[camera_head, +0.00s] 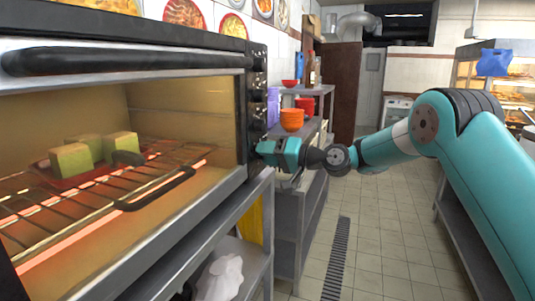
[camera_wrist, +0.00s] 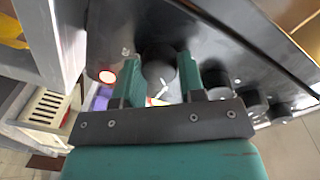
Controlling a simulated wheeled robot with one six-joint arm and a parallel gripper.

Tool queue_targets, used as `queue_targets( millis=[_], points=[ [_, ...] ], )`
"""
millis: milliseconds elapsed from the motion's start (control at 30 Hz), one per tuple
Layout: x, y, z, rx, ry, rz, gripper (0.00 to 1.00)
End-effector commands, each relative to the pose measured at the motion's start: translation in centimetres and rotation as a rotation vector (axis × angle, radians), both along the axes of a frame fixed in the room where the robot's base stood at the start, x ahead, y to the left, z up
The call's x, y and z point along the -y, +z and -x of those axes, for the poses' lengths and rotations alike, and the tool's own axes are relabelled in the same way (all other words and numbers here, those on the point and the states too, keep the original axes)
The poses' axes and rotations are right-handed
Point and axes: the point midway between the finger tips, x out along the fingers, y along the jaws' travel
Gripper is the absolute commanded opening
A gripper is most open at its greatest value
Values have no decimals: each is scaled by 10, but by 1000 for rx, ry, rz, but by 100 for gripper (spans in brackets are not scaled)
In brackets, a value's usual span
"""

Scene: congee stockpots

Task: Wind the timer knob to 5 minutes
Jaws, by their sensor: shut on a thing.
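My gripper (camera_head: 266,148) is at the lower end of the oven's control panel in the head view. In the wrist view its two fingers (camera_wrist: 159,66) stand on either side of a dark round knob (camera_wrist: 158,72) and are shut on it. It is the endmost knob of the row, beside a small lit red-rimmed lamp (camera_wrist: 107,77). I take it to be the timer knob. White marks show on the panel near it, but I cannot read the dial setting. In the head view this knob is hidden by the gripper.
Other dark knobs (camera_wrist: 250,97) continue along the panel. A shelf with orange bowls (camera_head: 292,119) stands just beyond my gripper. The tiled aisle floor (camera_head: 385,235) is clear.

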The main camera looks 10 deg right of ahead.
Motion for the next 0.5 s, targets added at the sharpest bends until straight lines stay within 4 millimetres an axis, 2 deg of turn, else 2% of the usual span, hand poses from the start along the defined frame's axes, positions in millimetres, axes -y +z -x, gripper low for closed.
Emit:
queue_targets(
  millis=[367,400,467,500],
  points=[
    [1,1,-1,-1,-2,-2,13],
    [1,1,-1,0,-2,-2,46],
    [1,1,0,0,-2,-2,60],
    [1,1,0,0,-2,-2,62]
  ],
)
